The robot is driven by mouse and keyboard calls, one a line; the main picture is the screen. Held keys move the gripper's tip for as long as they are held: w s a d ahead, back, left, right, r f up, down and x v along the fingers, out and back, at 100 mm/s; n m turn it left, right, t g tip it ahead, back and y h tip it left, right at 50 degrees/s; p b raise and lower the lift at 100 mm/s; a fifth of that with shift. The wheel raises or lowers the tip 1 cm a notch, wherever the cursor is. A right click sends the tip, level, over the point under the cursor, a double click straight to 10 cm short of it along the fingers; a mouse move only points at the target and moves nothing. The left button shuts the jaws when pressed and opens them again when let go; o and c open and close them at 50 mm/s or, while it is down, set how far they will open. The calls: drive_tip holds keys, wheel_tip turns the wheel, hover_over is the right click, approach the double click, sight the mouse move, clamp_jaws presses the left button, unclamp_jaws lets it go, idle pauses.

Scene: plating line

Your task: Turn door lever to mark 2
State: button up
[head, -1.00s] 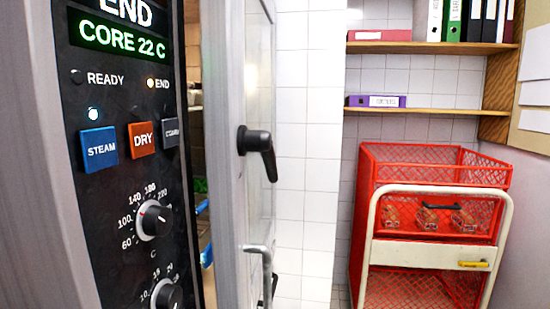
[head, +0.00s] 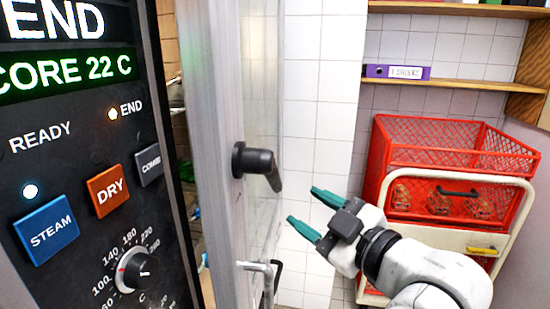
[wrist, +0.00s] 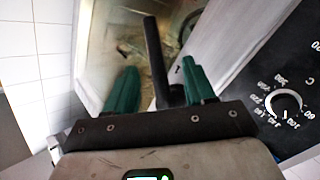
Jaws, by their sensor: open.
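The black door lever (head: 262,163) sits on the grey edge frame of the oven door (head: 215,110). Its grip points right and slightly down in the head view. The door stands ajar, with a gap beside the control panel. My gripper (head: 303,206) is open, its two green fingers to the right of and below the lever in the head view. In the wrist view the lever (wrist: 155,58) shows as a dark bar between the open fingers (wrist: 160,85); I cannot tell whether they touch it. A small dark mark shows beside the lever there, too small to read; mark 2 is not readable.
The control panel (head: 75,150) with buttons and a dial is at left. A metal bar handle (head: 256,268) is below the lever. A red mesh crate on a white-framed trolley (head: 440,175) stands behind my arm. Shelves hold a purple binder (head: 396,72).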

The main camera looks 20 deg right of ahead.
sight(278, 183)
drive_tip(key=x, duration=0.3)
drive_tip(key=r+p+x, duration=0.1)
drive_tip(key=x, duration=0.7)
drive_tip(key=shift+r+p, duration=0.4)
clamp_jaws()
